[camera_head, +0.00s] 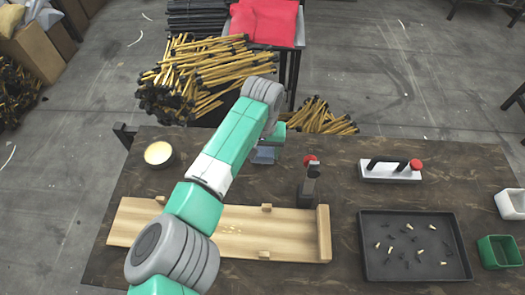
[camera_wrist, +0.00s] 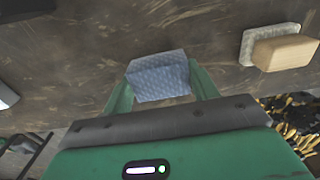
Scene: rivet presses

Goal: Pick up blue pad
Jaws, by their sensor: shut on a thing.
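The blue pad (camera_wrist: 160,76) is a small textured block. In the wrist view it sits between the two green fingers of my gripper (camera_wrist: 160,88), which is shut on it. In the head view the pad (camera_head: 263,156) shows just below my gripper (camera_head: 268,142), near the back edge of the dark table (camera_head: 335,155). My arm covers part of that area. I cannot tell whether the pad touches the table or is a little above it.
A wooden board (camera_head: 270,225) lies in front, beside a dark press (camera_head: 308,182) with a red knob. A dark tray (camera_head: 372,220) holds several rivets. In the wrist view, a wooden block (camera_wrist: 285,53) lies right.

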